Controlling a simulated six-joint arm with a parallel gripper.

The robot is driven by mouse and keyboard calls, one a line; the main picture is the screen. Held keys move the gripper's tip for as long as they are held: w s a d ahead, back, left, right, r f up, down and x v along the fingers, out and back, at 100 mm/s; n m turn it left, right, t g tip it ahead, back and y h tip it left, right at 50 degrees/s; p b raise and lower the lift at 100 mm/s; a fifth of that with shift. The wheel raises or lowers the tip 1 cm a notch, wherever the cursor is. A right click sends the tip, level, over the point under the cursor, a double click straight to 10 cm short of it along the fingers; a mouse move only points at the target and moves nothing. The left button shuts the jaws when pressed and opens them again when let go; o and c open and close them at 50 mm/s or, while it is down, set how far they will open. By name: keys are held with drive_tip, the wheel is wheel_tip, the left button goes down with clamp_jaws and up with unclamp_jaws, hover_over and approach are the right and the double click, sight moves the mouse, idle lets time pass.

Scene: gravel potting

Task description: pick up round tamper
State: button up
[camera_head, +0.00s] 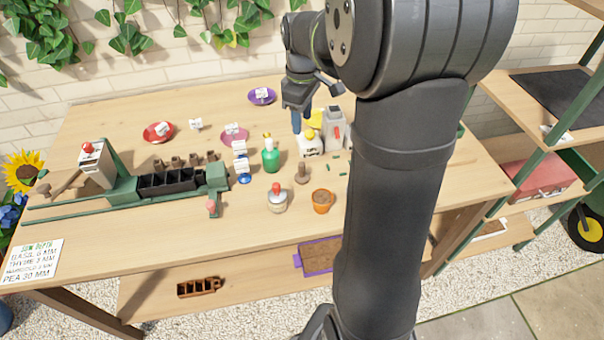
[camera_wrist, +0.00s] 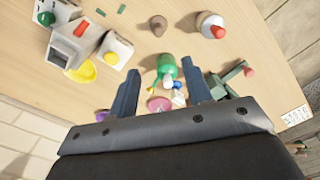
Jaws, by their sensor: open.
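A small brown wooden piece with a round base and upright handle, which looks like the round tamper (camera_head: 302,173), stands on the bench between the green bottle and the orange pot. In the wrist view a brown rounded top (camera_wrist: 158,25) shows near the upper edge, apart from the jaws; it seems to be the same piece. My gripper (camera_head: 297,120) is above the back of the bench, near the white containers. In the wrist view my gripper (camera_wrist: 163,88) has its fingers spread, with nothing held between them.
A green bottle (camera_head: 270,158), red-topped jar (camera_head: 277,202) and orange pot (camera_head: 322,202) stand around the brown piece. White containers (camera_head: 310,147) stand behind it. A green seeding rig (camera_head: 125,190) fills the left. The front strip of bench is clear.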

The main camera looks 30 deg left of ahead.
wheel_tip(320, 180, down, 2)
drive_tip(key=n, duration=0.5)
approach(302, 163)
drive_tip(key=f, duration=0.7)
drive_tip(key=shift+s+d, duration=0.25)
drive_tip(key=shift+w+a+f, duration=0.1)
drive_tip(key=shift+w+f, duration=0.05)
drive_tip(key=shift+f, duration=1.2)
drive_tip(key=shift+w+a+f, duration=0.1)
drive_tip(key=shift+f, duration=1.25)
clamp_jaws()
drive_tip(key=shift+r, duration=0.1)
